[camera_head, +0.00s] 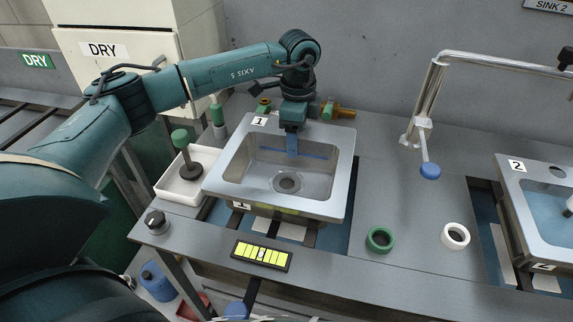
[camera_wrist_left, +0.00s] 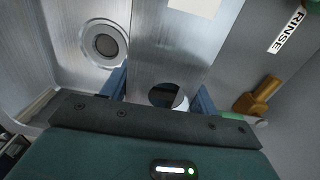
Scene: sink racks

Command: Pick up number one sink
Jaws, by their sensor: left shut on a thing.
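The number one sink (camera_head: 215,177) is a grey steel basin with a round drain and "1" labels on its back rim and front side. It is over an opening in the counter, turned slightly against the counter's edges. I cannot tell whether it is clear of its support. My left gripper (camera_head: 292,145) reaches down at its back rim and is shut on it, with one blue finger visible inside the basin. In the left wrist view the blue fingers (camera_wrist_left: 160,92) are on either side of the sink's steel rim (camera_wrist_left: 160,50), near a round hole. My right gripper is out of view.
A second sink (camera_head: 506,190) marked "2" is at the right. A tap with a blue tip (camera_head: 430,171), a green ring (camera_head: 380,238) and a white ring (camera_head: 455,236) stand between. A white tray (camera_head: 178,190) is close on the left, with a panel (camera_head: 262,255) in front.

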